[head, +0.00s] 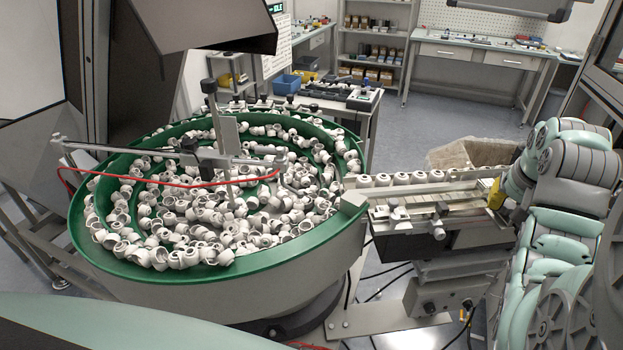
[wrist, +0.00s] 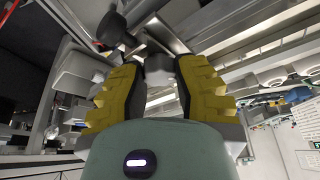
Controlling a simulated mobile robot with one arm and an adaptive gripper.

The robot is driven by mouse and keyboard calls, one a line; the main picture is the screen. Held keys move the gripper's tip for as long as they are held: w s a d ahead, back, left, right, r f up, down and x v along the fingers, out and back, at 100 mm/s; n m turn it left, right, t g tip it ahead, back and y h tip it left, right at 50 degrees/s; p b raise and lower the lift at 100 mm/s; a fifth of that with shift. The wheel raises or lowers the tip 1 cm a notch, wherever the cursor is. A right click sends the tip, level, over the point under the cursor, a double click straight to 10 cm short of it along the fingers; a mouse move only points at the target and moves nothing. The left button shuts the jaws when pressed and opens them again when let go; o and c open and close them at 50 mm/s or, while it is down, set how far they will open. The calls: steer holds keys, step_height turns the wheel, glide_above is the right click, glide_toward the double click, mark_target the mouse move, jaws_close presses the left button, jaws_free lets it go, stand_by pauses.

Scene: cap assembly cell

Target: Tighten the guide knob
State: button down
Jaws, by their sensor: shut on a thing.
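My gripper (head: 497,194) is at the right end of the feed track in the head view, its yellow fingers pointing at the track's side. In the wrist view my gripper (wrist: 159,78) is shut on a grey, rounded guide knob (wrist: 158,66) between the two stepped yellow fingers. The head view does not show this knob, as the gripper and arm cover it. How far the knob is turned cannot be told.
A green-rimmed bowl (head: 100,258) full of white caps stands at left. A row of caps runs along the track (head: 450,197) towards my gripper. A dark round knob (wrist: 110,29) sticks out just left of the fingers. A cardboard bin (head: 465,153) stands behind.

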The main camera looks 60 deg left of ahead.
steer(key=c, duration=0.9)
jaws_free()
steer(key=n+y, duration=0.1)
steer(key=n, duration=0.2)
steer(key=shift+w+r+g, duration=0.1)
steer(key=shift+g, duration=0.2)
steer(key=n+g+p, duration=0.1)
steer(key=n+p, duration=0.1)
steer(key=n, duration=0.1)
steer(key=shift+r+y, duration=0.15)
steer(key=shift+y, duration=0.25)
steer(key=n+g+p, duration=0.1)
steer(key=n+p, duration=0.2)
steer(key=shift+n+p, duration=0.3)
steer(key=shift+p, duration=0.65)
steer(key=shift+n+g+y+p, duration=0.35)
steer(key=shift+n+p, duration=0.35)
steer(key=shift+p, duration=1.1)
